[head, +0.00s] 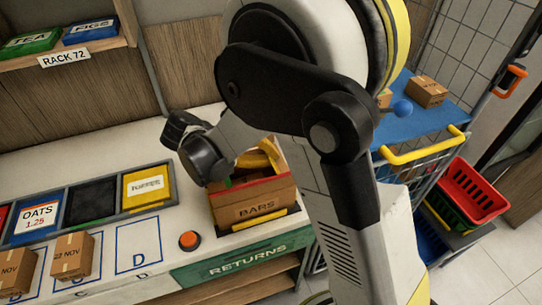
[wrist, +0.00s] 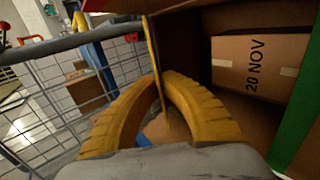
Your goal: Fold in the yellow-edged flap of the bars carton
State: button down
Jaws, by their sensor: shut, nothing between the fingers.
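The bars carton (head: 253,208) stands on the counter with its top open. Its red-edged flap (head: 262,187) is on the near side, and a green edge (wrist: 296,125) shows at the right in the wrist view. The yellow-edged flap (wrist: 153,50) is seen nearly edge-on in the wrist view, upright, its yellow edge running down by my fingertips. My gripper (wrist: 165,78) is shut and empty, its yellow fingers at that edge; I cannot tell whether they touch it. In the head view my gripper (head: 262,154) is over the carton, partly hidden by my arm.
A small box marked 20 NOV (wrist: 255,68) lies inside the carton. A wire cart (head: 425,150) stands to the right, with a red basket (head: 470,192) beyond it. A red button (head: 190,240) and dated boxes (head: 73,256) are on the counter to the left.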

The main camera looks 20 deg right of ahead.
jog(key=shift+a+f+h+b, duration=0.1)
jog(key=shift+f+h+b, duration=0.3)
jog(key=shift+b, duration=0.55)
jog(key=shift+a+h+b, duration=0.1)
jog(key=shift+h+b, duration=0.2)
jog(key=shift+b, duration=0.05)
jog(key=shift+r, duration=0.1)
jog(key=c, duration=1.7)
grip_release()
jog(key=shift+r, duration=0.15)
